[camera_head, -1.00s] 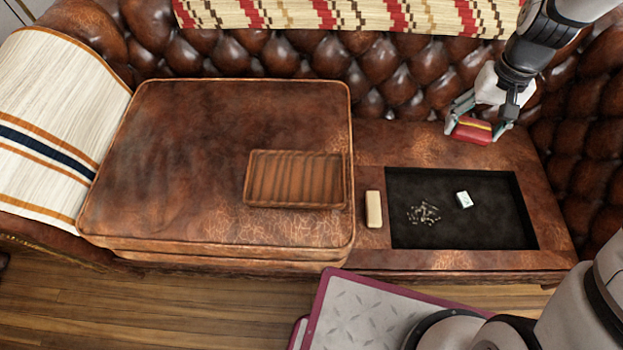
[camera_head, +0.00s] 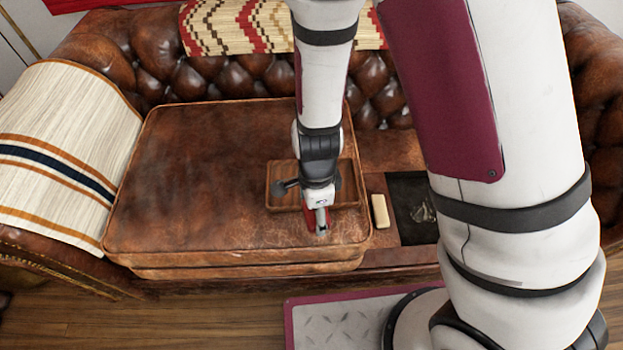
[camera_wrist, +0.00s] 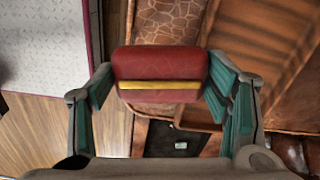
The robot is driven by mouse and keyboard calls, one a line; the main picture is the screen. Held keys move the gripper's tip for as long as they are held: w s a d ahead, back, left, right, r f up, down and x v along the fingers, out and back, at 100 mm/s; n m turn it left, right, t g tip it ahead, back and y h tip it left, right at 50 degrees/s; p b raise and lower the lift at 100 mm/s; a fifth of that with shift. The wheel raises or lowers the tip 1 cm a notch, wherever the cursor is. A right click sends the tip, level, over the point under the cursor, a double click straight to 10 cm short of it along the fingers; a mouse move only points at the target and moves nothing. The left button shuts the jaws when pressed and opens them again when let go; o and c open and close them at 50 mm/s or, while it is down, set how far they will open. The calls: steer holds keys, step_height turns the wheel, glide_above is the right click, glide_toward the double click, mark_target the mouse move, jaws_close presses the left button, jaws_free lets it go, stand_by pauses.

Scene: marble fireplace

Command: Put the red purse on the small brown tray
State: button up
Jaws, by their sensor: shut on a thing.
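The red purse (camera_wrist: 160,63) with a yellow band is held between the teal-padded fingers of my gripper (camera_wrist: 161,78) in the wrist view. In the head view my gripper (camera_head: 318,221) and a bit of the red purse (camera_head: 309,216) show just in front of the tray's near edge, over the sofa cushion. The purse is off the cushion; its exact height is hard to tell. The small brown tray (camera_head: 281,198) lies on the cushion, partly hidden by my arm. Its slatted inside (camera_wrist: 262,38) shows at upper right in the wrist view, beside the purse.
The large leather cushion (camera_head: 190,200) is bare left of the tray. A cream block (camera_head: 380,211) sits right of it, beside the black recess (camera_head: 412,218), mostly hidden by my arm. A striped blanket (camera_head: 60,150) covers the sofa's left end.

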steer(key=shift+s+a+r+m+p, duration=0.1)
steer(key=shift+s+m+p, duration=0.05)
steer(key=shift+s+m, duration=0.35)
steer(key=shift+s+r+m+p, duration=0.1)
steer(key=shift+s+m+p, duration=0.05)
steer(key=shift+s+m, duration=0.35)
steer(key=shift+w+a+f, duration=0.1)
steer(key=shift+w+a, duration=0.05)
steer(key=w+a, duration=0.2)
steer(key=w, duration=0.2)
steer(key=w+a+f+b, duration=0.1)
steer(key=w+a, duration=0.1)
steer(key=w, duration=0.3)
steer(key=w+a, duration=0.2)
steer(key=w, duration=0.3)
steer(key=shift+a+f+b, duration=0.25)
steer(key=shift+b, duration=0.1)
steer(key=shift+f+b, duration=0.5)
steer(key=shift+f, duration=1.2)
steer(key=shift+s+f, duration=0.1)
steer(key=shift+f, duration=0.05)
steer(key=o, duration=1.2)
